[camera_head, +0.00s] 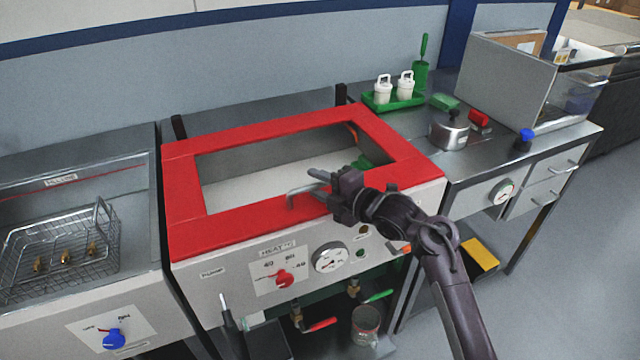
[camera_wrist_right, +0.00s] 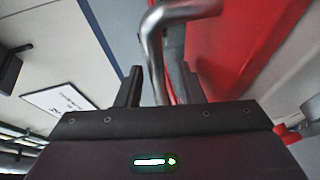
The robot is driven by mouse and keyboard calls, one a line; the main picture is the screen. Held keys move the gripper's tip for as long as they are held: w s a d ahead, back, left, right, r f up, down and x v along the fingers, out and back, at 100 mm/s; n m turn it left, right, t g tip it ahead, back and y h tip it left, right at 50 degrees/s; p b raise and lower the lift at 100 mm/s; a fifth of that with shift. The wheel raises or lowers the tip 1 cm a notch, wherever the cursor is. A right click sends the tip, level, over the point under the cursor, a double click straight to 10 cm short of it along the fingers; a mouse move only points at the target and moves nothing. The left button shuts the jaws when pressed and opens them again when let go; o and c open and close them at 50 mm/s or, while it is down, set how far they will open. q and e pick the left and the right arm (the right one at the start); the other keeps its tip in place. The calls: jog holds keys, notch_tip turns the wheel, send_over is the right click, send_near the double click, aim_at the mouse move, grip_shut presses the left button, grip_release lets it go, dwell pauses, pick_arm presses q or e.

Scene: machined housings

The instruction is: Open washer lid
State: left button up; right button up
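The washer (camera_head: 215,285) is a grey metal cabinet in the middle of the head view. Its red-framed lid (camera_head: 185,190) lies flat on top, and a pale basin shows through the middle. A bent metal handle (camera_head: 297,194) stands at the lid's front edge. My right gripper (camera_head: 322,180) is at this handle. In the right wrist view the handle (camera_wrist_right: 155,55) passes between the two fingers (camera_wrist_right: 162,88), which stand apart with a gap on the left side. Whether the right finger touches it I cannot tell. My left gripper is not in view.
A sink with a wire basket (camera_head: 60,250) is at left. A green tray (camera_head: 393,103) with white bottles and a metal pot (camera_head: 449,130) stand on the right counter. A gauge (camera_head: 330,258) and a red knob (camera_head: 283,279) are on the washer's front.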

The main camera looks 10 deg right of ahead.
grip_shut()
